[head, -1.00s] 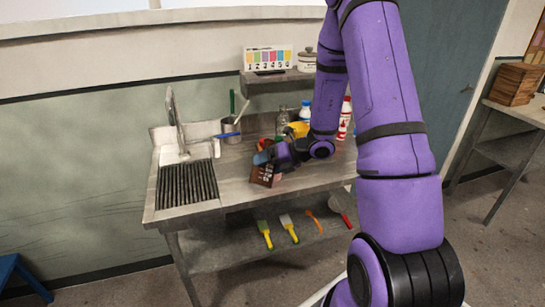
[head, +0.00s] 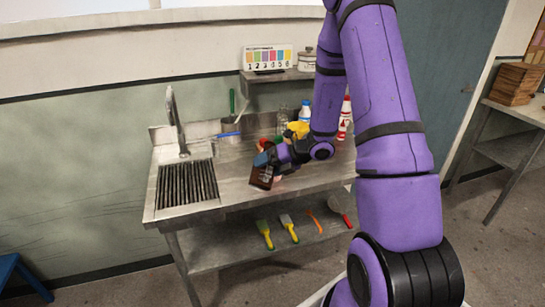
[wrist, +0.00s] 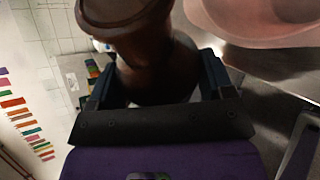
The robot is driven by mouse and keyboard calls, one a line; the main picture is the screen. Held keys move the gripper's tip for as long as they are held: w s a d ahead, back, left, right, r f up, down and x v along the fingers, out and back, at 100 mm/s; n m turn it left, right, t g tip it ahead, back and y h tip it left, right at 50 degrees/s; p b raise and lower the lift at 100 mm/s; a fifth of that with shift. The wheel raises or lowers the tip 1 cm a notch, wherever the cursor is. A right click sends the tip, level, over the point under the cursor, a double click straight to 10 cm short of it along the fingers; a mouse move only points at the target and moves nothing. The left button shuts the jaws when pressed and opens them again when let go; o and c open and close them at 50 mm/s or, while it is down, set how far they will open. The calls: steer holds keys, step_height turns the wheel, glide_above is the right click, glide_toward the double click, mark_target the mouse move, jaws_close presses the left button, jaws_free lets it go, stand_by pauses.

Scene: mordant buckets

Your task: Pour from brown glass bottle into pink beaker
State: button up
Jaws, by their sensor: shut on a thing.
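The brown glass bottle (head: 261,178) is held over the front part of the steel counter, leaning slightly in the head view. My gripper (head: 267,160) is shut on it. In the wrist view the bottle (wrist: 150,50) fills the space between my two fingers (wrist: 155,85). The pink beaker (wrist: 262,22) shows at the upper right of the wrist view, close beside the bottle with a narrow gap in the picture. In the head view the beaker is mostly hidden by my gripper and arm. I cannot see liquid leaving the bottle.
A sink drainboard (head: 186,184) and tap (head: 176,120) are on the left of the counter. Behind my gripper stand a yellow item (head: 298,129), a blue-capped white bottle (head: 305,112) and a red-and-white bottle (head: 344,118). Brushes (head: 288,228) lie on the lower shelf.

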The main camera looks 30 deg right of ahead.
steer(key=shift+s+a+f+m+g+y, duration=0.1)
steer(key=shift+m+g+y, duration=0.2)
steer(key=shift+m+y, duration=0.1)
stand_by(1.6)
steer(key=shift+r+m+y+p, duration=0.4)
steer(key=shift+r+m+p, duration=0.1)
steer(key=shift+r+p, duration=0.15)
stand_by(1.9)
steer(key=shift+w+d+r+m+g+y, duration=0.3)
steer(key=shift+d+r+m+g+y, duration=0.05)
steer(key=shift+r+m+g+y, duration=0.2)
stand_by(2.0)
stand_by(1.0)
